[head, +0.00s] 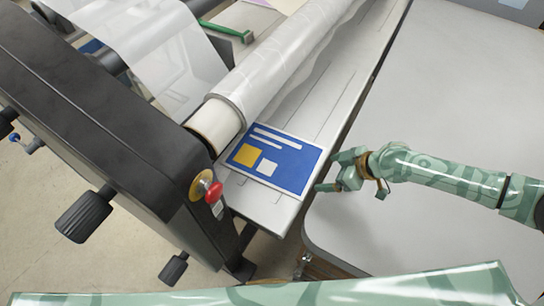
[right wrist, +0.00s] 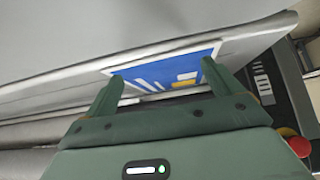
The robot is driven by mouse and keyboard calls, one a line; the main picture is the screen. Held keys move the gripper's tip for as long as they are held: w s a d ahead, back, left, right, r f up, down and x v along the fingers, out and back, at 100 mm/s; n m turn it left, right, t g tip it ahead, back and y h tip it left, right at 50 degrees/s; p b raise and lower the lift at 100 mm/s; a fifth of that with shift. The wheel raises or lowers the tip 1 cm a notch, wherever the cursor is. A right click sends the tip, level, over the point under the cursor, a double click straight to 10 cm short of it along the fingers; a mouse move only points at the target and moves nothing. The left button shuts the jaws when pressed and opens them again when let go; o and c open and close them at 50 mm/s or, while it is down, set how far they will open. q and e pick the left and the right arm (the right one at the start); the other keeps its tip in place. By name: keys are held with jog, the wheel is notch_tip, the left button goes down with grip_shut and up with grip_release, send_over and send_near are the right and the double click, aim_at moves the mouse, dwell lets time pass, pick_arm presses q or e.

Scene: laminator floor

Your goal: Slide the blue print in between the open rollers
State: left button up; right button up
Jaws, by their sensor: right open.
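The blue print (head: 298,168), with white bars, a yellow square and a pale square, lies flat on the laminator's light feed table (head: 262,210). Its left edge is close to the film-wrapped roller (head: 290,62); the gap between the rollers is hidden. My right gripper (head: 330,172) is open at the print's right edge, its fingers spread and pointing toward it. In the right wrist view the print (right wrist: 160,70) shows ahead, between and beyond the open fingertips (right wrist: 161,75). I cannot tell whether they touch it. My left gripper is not in view.
The black side housing (head: 110,100) with a red emergency button (head: 214,192) and black knobs stands left of the print. A pale grey table (head: 450,90) lies to the right, mostly clear, under my right arm. A narrow gap separates it from the feed table.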

aim_at(306, 177)
jog(key=shift+a, duration=0.1)
jog(key=shift+w+a, duration=0.45)
jog(key=shift+a, duration=0.2)
jog(key=shift+f+b, duration=1.1)
jog(key=shift+f, duration=0.3)
dwell(0.4)
jog(key=shift+s+d, duration=0.15)
jog(key=shift+d, duration=0.1)
dwell(0.8)
jog(key=shift+s+a+r+p, duration=0.1)
jog(key=shift+s+a+p, duration=0.35)
jog(key=shift+p, duration=0.35)
jog(key=shift+s+a, duration=0.1)
jog(key=shift+s, duration=0.2)
jog(key=shift+w+a, duration=0.8)
jog(key=shift+a, duration=0.3)
